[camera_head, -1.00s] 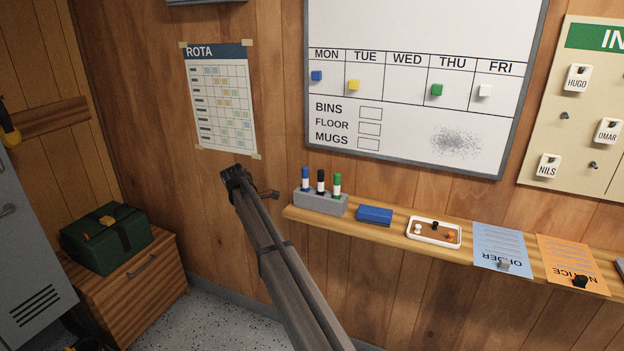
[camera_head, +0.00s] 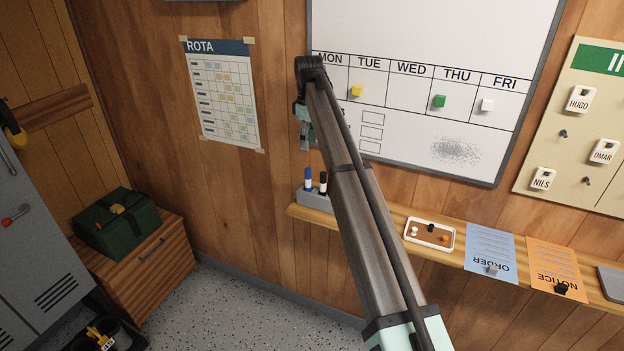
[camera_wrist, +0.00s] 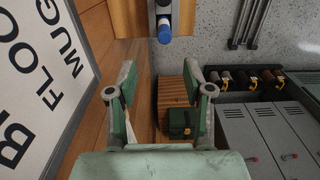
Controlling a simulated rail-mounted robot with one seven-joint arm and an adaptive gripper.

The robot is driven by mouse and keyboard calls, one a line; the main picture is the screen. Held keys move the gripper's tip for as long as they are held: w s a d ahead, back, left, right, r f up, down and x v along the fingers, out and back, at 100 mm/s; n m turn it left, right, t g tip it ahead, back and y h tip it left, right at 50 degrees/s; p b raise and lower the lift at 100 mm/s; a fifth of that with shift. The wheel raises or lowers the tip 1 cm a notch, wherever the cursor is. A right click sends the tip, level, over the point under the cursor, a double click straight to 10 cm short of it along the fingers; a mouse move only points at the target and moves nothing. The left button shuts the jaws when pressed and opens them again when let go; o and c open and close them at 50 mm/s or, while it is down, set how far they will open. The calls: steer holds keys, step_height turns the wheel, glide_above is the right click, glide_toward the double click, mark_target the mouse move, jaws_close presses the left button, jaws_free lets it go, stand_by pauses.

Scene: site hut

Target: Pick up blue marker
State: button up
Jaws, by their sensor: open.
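The blue marker (camera_head: 308,180) stands upright in a grey holder (camera_head: 314,198) at the left end of the wall shelf, blue cap up, white body. A black marker (camera_head: 323,183) stands beside it. My arm hides the green marker. My gripper (camera_head: 305,147) is open and empty, pointing down a little above the blue marker and apart from it. In the wrist view the blue marker (camera_wrist: 164,28) shows at the top, beyond the open fingertips (camera_wrist: 160,72) and sideways roughly between them.
The wooden shelf (camera_head: 392,223) also bears a small tray (camera_head: 430,234) and papers. The whiteboard (camera_head: 440,150) hangs close behind my arm. A green box (camera_head: 117,224) sits on a low cabinet at left. The space left of the holder is free.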

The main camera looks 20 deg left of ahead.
mark_target(308, 169)
step_height(308, 169, down, 8)
steer(key=shift+f+p, duration=0.25)
steer(key=shift+p, duration=0.9)
steer(key=shift+s+f+p, duration=0.25)
steer(key=shift+f+p, duration=0.3)
steer(key=shift+f, duration=0.2)
steer(key=shift+s+f+p, duration=0.1)
steer(key=shift+f+p, duration=0.65)
steer(key=shift+f, duration=1.15)
jaws_close()
